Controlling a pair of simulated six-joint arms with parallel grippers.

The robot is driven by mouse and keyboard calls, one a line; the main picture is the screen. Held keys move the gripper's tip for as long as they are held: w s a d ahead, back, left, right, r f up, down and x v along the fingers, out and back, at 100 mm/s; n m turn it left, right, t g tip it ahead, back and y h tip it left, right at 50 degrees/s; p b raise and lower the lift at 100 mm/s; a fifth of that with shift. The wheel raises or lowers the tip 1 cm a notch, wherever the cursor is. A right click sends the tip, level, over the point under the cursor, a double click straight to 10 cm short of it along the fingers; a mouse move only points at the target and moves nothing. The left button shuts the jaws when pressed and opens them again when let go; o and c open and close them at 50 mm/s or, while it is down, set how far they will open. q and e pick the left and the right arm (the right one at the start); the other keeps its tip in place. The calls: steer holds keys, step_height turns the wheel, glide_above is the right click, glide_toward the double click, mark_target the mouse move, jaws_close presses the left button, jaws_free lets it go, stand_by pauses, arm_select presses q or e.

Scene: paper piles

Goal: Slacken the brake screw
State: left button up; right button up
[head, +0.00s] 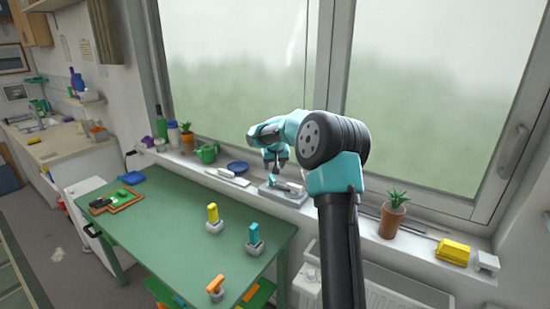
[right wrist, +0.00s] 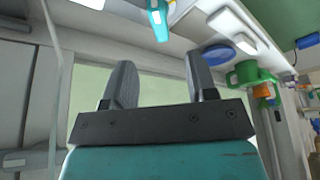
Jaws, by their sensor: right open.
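A grey device (head: 284,196) with a pale bar on top sits on the windowsill. A small teal upright piece stands at its left part; in the right wrist view a teal piece (right wrist: 158,22) shows at the top, beyond the gap between my fingers. I cannot tell whether it is the brake screw, and I make out no screw slot or head. My right gripper (head: 276,164) points down just above the device's left part. Its two fingers are apart and empty in the right wrist view (right wrist: 162,68). My left gripper is not in view.
Left of the device on the sill are a pale flat item (head: 228,177), a blue dish (head: 238,167) and a green watering can (head: 207,153). A potted plant (head: 392,218) stands right of my arm. The green table (head: 165,220) in front holds several small items.

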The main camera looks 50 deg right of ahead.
mark_target(272, 178)
steer(key=x, duration=0.9)
steer(key=shift+d+f, duration=0.1)
steer(key=shift+f, duration=0.15)
jaws_close()
steer(key=shift+n, duration=0.3)
steer(key=shift+n+t+y, duration=0.4)
steer(key=shift+n+y, duration=0.3)
steer(key=shift+n, duration=1.2)
jaws_free()
